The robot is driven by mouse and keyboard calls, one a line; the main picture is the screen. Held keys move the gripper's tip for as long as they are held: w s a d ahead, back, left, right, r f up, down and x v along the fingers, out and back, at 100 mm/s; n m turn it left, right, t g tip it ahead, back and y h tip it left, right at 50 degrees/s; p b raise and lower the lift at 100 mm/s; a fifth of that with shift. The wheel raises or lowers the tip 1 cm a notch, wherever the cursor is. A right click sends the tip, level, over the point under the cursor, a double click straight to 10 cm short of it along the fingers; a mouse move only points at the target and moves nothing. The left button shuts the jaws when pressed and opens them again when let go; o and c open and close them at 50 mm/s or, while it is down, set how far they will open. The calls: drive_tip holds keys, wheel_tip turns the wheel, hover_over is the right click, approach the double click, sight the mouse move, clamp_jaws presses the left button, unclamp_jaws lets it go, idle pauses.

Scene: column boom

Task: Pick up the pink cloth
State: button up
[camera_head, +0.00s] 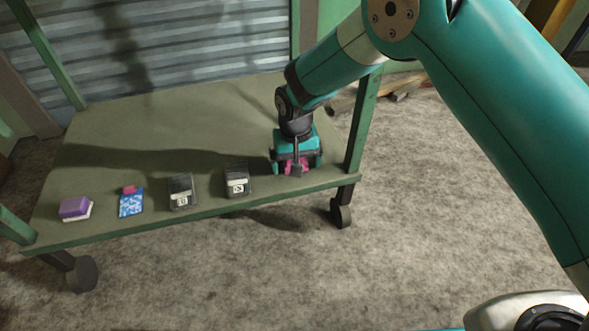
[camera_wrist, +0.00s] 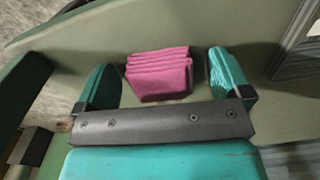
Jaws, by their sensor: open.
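The pink cloth (camera_wrist: 160,74) is a folded, ridged stack lying on the green shelf. In the wrist view it sits between the two teal fingers of my gripper (camera_wrist: 164,84), with a gap on each side. The gap to the right finger looks a little wider. In the head view my gripper (camera_head: 296,166) points down at the right end of the shelf, over the cloth. Only a bit of pink cloth (camera_head: 290,163) shows there; the rest is hidden by the gripper. The gripper is open, and whether the fingertips touch the shelf cannot be told.
On the green wheeled cart shelf (camera_head: 180,130), a purple block on a white base (camera_head: 74,208), a blue patterned packet with a pink piece (camera_head: 131,204) and two dark boxes (camera_head: 182,192) (camera_head: 237,181) stand in a row leftward. A green post (camera_head: 362,125) rises just right of my gripper.

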drive_tip(key=c, duration=1)
wheel_tip(320, 180, up, 10)
drive_tip(key=p, duration=0.6)
